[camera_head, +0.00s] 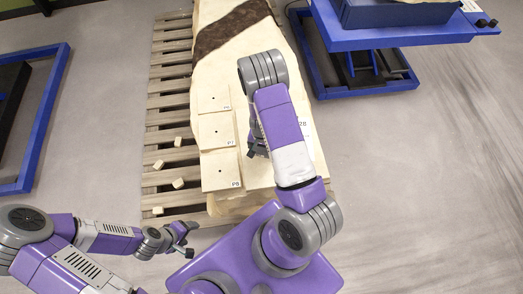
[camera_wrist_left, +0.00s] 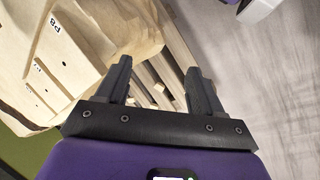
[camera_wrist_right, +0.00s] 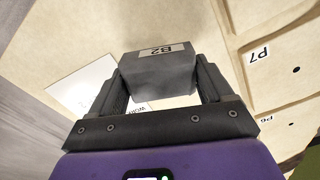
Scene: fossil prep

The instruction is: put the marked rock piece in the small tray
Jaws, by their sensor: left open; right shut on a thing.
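A grey block (camera_wrist_right: 158,80) with a label that seems to read B2 shows in the right wrist view. My right gripper (camera_wrist_right: 160,92) is shut on it, over the pale slab (camera_wrist_right: 190,20). In the head view my right gripper (camera_head: 257,146) is over the slab's right side, and the block is hidden by my arm. My left gripper (camera_head: 181,237) is open and empty near the pallet's front end; its spread fingers (camera_wrist_left: 160,82) show in the left wrist view. I cannot make out a small tray for certain.
The slab lies on a slatted wooden pallet (camera_head: 166,117), with pale panels (camera_head: 216,131) and small loose chunks (camera_head: 178,183) on the left. A white sheet (camera_wrist_right: 82,86) lies beside the block. A blue lift table (camera_head: 400,36) stands top right, a blue frame (camera_head: 42,125) left.

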